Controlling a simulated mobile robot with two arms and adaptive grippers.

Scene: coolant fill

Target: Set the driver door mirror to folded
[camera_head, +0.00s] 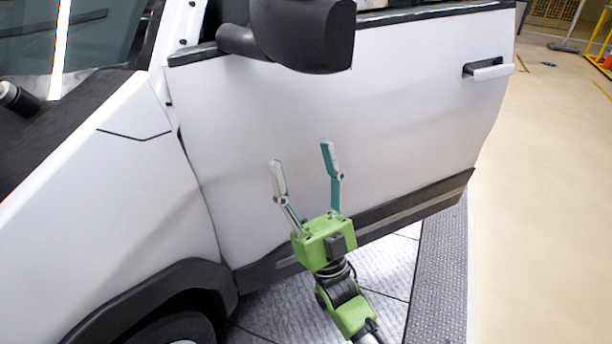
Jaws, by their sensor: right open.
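The driver door mirror (308,35) is a black housing on a short black arm (240,40) at the top middle of the view. It sticks out from the white door (400,110), and its top is cut off by the picture edge. My right gripper (301,153) is green with two thin fingers spread apart and pointing up. It is open and empty, below the mirror and in front of the door, apart from the mirror. My left gripper is not in view.
The door handle (488,70) is at the upper right of the door. The white fender (110,190) and front wheel (170,328) are at the left. A grey textured platform edge (440,265) runs along the right.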

